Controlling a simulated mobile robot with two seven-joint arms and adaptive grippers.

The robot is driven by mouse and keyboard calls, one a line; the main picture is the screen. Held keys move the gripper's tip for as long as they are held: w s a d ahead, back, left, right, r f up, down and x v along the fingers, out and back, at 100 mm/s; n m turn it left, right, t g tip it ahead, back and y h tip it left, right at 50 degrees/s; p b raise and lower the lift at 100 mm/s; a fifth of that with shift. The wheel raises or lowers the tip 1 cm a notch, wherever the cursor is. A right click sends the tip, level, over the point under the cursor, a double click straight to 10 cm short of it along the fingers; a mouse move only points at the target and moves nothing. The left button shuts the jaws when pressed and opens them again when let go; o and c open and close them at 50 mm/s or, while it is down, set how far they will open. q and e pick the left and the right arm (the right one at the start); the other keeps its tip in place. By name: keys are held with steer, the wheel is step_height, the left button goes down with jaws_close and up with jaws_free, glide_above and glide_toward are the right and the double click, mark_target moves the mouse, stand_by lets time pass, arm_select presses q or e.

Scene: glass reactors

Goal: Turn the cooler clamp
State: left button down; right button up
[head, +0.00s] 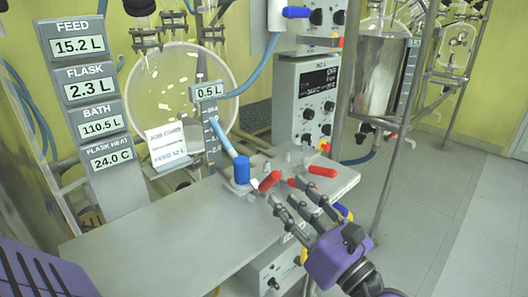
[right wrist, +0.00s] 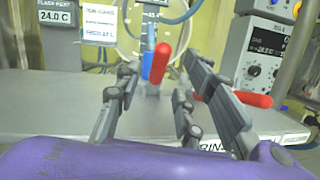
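No part is labelled as the cooler clamp in these views, so I cannot tell which handle it is. Red handles stand on the bench: a left one (head: 269,181) and a right one (head: 322,171). In the right wrist view, one red handle (right wrist: 161,62) shows upright beyond the gap between my fingers, and another (right wrist: 253,99) lies near the right-hand fingers. A blue handle (head: 242,169) stands left of the red ones. My right gripper (head: 286,192) has its fingers spread and empty just in front of the red handles; contact is unclear. My left gripper's fingers are out of view.
The grey bench (head: 150,235) is mostly clear at the front left. A round glass flask (head: 160,85) and a display column (head: 85,85) stand behind. A control box (head: 305,100) is beyond the handles. Metal posts and a steel vessel (head: 380,75) stand at the right.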

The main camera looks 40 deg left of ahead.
steer(key=shift+v, duration=2.7)
